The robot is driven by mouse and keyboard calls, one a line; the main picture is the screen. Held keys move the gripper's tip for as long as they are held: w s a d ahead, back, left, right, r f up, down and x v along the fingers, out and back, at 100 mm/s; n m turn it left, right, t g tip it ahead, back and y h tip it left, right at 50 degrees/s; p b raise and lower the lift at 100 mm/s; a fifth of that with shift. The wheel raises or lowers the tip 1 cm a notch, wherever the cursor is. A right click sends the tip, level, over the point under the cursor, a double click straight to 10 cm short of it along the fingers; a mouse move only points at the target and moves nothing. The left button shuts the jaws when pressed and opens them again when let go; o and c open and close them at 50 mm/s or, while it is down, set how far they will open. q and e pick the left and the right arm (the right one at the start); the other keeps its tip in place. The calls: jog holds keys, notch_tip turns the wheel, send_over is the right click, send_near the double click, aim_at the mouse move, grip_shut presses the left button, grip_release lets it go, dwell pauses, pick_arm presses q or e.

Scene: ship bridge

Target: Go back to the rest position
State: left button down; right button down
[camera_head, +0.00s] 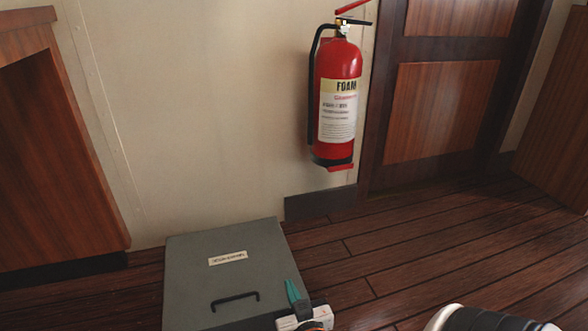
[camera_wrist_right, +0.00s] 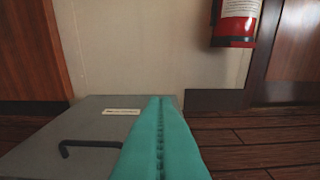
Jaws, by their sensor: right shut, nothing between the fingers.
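My right gripper (camera_head: 293,291) shows at the bottom of the head view, with teal fingers in front of the right edge of a grey box. In the right wrist view its teal fingers (camera_wrist_right: 160,115) are pressed together with nothing between them. The grey box (camera_head: 190,270) has a closed lid, a black handle (camera_head: 235,300) and a small label (camera_head: 228,258). The box also shows in the right wrist view (camera_wrist_right: 45,135), to the left of and behind the fingers. I cannot tell whether the gripper touches it. My left gripper is not in view.
A red foam fire extinguisher (camera_head: 338,100) hangs on the beige wall (camera_head: 200,110). A wooden door (camera_head: 445,105) is to its right. A wooden cabinet (camera_head: 55,150) stands at the left. Dark plank floor (camera_head: 430,250) is clear on the right.

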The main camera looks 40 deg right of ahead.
jog(key=b+v, duration=0.1)
jog(key=v, duration=0.7)
jog(key=shift+b, duration=0.4)
